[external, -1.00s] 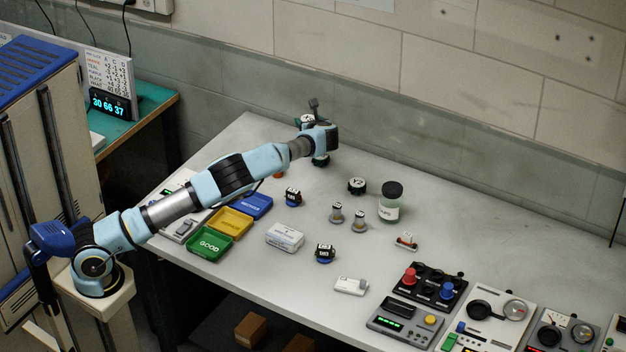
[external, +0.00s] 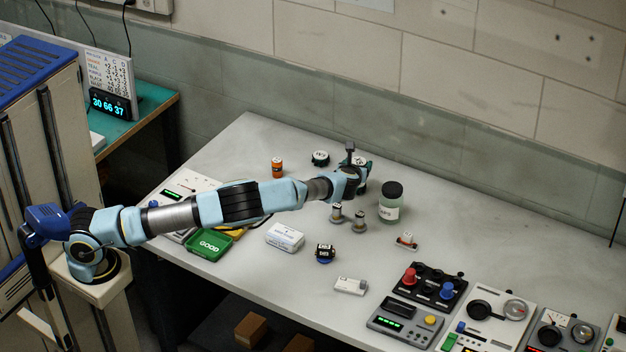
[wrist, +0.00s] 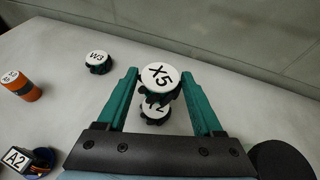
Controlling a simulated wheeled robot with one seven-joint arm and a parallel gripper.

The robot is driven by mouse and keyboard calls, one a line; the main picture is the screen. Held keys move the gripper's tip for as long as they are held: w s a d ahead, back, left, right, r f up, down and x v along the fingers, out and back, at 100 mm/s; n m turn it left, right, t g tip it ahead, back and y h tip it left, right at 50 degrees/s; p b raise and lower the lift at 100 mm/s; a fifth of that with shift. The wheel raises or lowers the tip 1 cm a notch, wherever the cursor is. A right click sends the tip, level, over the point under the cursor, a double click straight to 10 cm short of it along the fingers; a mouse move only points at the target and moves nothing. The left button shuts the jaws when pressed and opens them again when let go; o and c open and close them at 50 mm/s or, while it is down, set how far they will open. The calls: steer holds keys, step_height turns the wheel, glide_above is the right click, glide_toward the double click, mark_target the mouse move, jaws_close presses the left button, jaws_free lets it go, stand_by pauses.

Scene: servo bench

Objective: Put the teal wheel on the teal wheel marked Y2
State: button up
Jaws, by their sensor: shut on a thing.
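My gripper (wrist: 159,75) has teal fingers and is shut on a dark teal wheel with a white cap marked X5 (wrist: 160,77). In the wrist view a second wheel (wrist: 155,113) lies under and behind the held one. Its white cap shows only part of its mark, ending in 2, consistent with Y2. The held wheel covers the rest of it, and I cannot tell how large the gap between them is. In the external view my gripper (external: 358,168) is above the table to the left of the jar, and the arm hides most of both wheels.
A wheel marked W3 (wrist: 97,62) stands to the left; it also shows in the external view (external: 320,158). An orange cylinder (external: 277,167) is left of it. A lidded jar (external: 391,203) stands close right of my gripper. Two small grey-based parts (external: 347,217) stand in front.

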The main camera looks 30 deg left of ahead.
steer(key=shift+f+p, duration=0.5)
steer(key=shift+f, duration=1.55)
steer(key=shift+f, duration=0.15)
steer(key=o, duration=1.4)
steer(key=shift+c, duration=0.2)
steer(key=shift+r, duration=0.25)
steer(key=b+v, duration=0.3)
steer(key=v, duration=0.9)
